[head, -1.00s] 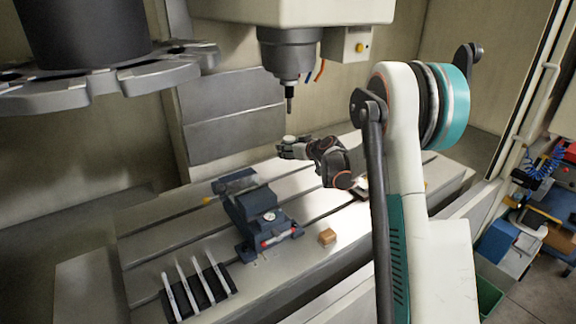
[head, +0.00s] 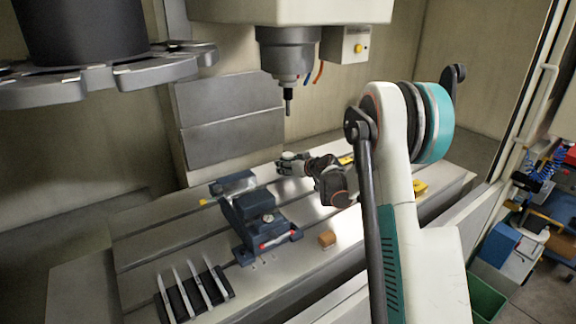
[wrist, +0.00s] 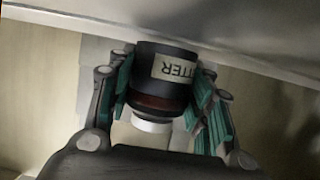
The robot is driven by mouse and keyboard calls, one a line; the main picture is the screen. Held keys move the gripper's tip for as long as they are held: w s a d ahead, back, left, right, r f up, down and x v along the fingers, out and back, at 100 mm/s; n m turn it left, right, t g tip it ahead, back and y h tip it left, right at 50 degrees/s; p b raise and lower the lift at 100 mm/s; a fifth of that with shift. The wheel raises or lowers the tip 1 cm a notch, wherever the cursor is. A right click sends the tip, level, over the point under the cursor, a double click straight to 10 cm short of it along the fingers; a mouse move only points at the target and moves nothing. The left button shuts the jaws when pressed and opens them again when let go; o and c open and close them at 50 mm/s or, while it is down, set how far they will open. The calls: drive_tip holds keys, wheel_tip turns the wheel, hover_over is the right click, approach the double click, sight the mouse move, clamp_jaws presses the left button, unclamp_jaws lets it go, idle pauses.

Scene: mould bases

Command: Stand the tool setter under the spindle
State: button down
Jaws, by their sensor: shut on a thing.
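The tool setter (wrist: 165,78) is a dark cylinder with a brown band, a white end and a pale label showing upside-down letters. My gripper (wrist: 163,85) is shut on it, with a green-padded finger at each side. In the head view, my gripper (head: 287,167) is low over the machine table, and the setter's pale top (head: 289,155) just shows. The spindle (head: 288,95) points down almost straight above it in the picture, with a clear gap between. The setter's base is close to the table, but I cannot tell whether it touches.
The slotted machine table (head: 160,225) carries a blue vise (head: 255,220) left of my gripper. A small wooden block (head: 327,239) sits near the front. A rack of thin metal strips (head: 195,290) is at front left. A yellow item (head: 420,187) lies right of my arm.

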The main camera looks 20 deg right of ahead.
drive_tip(key=shift+s+f, duration=0.1)
drive_tip(key=shift+f, duration=0.15)
drive_tip(key=c, duration=0.8)
unclamp_jaws()
drive_tip(key=shift+f, duration=0.1)
drive_tip(key=shift+r, duration=0.4)
drive_tip(key=p+v, duration=0.1)
drive_tip(key=v, duration=0.3)
drive_tip(key=p+v, duration=0.1)
drive_tip(key=v, duration=0.3)
drive_tip(key=p+v, duration=0.1)
drive_tip(key=v, duration=0.3)
drive_tip(key=shift+r+p, duration=0.4)
